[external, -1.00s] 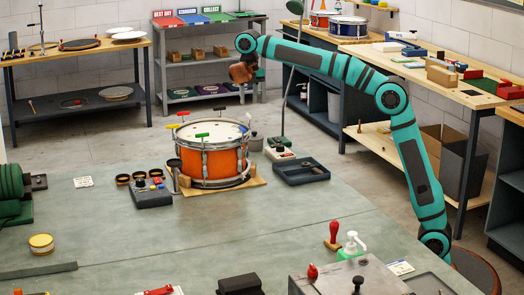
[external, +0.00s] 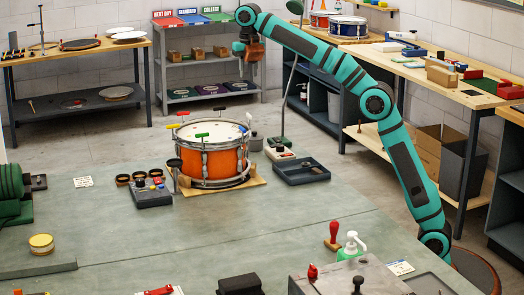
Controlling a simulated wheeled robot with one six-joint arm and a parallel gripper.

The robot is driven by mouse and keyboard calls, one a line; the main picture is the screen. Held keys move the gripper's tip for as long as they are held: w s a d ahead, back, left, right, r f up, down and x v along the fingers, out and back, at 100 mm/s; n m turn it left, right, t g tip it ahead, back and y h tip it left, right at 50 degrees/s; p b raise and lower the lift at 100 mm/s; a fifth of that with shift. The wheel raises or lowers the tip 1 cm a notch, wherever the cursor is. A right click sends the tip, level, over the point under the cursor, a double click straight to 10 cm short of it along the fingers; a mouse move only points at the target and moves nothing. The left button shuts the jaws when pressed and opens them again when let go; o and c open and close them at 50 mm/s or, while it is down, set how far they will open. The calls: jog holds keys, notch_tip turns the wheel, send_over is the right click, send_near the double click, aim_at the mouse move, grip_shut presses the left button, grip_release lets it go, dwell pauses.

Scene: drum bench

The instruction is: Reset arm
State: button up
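My teal arm reaches up from the lower right and across to the upper middle of the external view. My gripper (external: 247,52) hangs at the end of the arm, high above and behind the orange drum (external: 213,158). It is small here and I cannot tell whether its fingers are open or shut. I see nothing clearly held in it. The orange drum stands upright on a wooden base on the green bench (external: 270,225), with red, yellow and green T-handled keys (external: 202,135) around its rim. My gripper is well apart from the drum.
A dark tray (external: 301,172) and a device with a red button (external: 281,153) lie right of the drum. A dark box with knobs (external: 151,194) sits left of it. A thin lamp post (external: 287,90) rises near my arm. The bench's middle front is clear.

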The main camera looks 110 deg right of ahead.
jog(key=s+a+r+m+t+h, duration=0.1)
jog(key=s+a+m+t, duration=0.15)
jog(key=a, duration=0.75)
jog(key=s+a+r+m+t+h, duration=0.1)
jog(key=a+m+t, duration=0.2)
jog(key=a, duration=0.7)
jog(key=s+a+r+m+t+h, duration=0.1)
jog(key=s+a+m+t, duration=0.15)
jog(key=a, duration=0.75)
jog(key=s+a+f+m+t+y, duration=0.1)
jog(key=s+a+f+m+t, duration=0.3)
jog(key=s+a+f, duration=0.3)
jog(key=s+a+f+m+t+y, duration=0.2)
jog(key=s+a+f+m+t, duration=0.3)
jog(key=s+a, duration=0.6)
notch_tip(320, 180, down, 3)
jog(key=s, duration=0.2)
jog(key=shift+s+a+r, duration=0.2)
jog(key=shift+s+a, duration=0.1)
jog(key=shift+s, duration=0.1)
